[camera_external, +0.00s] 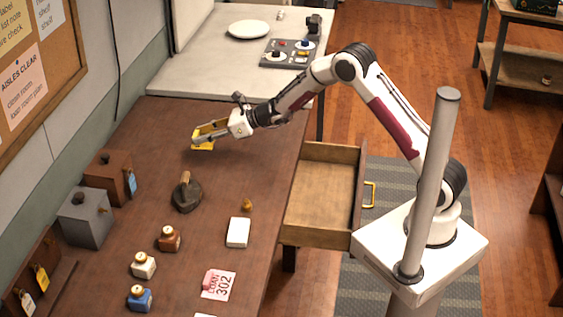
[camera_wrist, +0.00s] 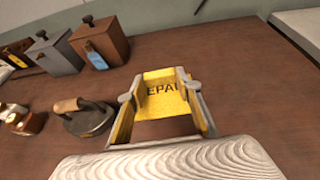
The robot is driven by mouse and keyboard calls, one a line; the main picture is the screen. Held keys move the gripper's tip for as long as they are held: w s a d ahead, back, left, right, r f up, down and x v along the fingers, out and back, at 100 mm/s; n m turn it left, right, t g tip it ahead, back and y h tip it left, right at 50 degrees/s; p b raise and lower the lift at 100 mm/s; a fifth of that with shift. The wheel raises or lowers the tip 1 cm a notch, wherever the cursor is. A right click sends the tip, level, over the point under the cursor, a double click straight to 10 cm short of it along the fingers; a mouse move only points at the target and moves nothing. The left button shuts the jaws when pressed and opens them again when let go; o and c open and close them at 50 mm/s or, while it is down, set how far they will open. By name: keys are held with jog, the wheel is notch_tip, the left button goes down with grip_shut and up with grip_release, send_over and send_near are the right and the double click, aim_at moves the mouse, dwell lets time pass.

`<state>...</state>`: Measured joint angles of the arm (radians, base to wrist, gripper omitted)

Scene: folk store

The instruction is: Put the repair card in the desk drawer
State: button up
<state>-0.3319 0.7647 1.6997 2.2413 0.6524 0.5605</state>
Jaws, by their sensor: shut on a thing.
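The yellow repair card (camera_wrist: 165,95) is held between the fingers of my gripper (camera_wrist: 160,98); part of its dark lettering, "EPAI", shows in the wrist view. In the external view, my gripper (camera_external: 204,137) is over the far part of the brown desk, shut on the yellow card (camera_external: 203,146). I cannot tell how far the card is above the desktop. The desk drawer (camera_external: 322,196) is pulled open at the desk's right side and looks empty. It has a yellow handle (camera_external: 370,194).
A dark iron (camera_external: 187,194) stands near my gripper, with boxes (camera_external: 85,218) behind it along the wall.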

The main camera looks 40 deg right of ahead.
send_over(207, 161)
jog(key=shift+s+a+f, duration=0.1)
jog(key=shift+f, duration=1.95)
jog(key=shift+f, duration=2.35)
jog(key=o, duration=0.8)
jog(key=shift+f, duration=0.15)
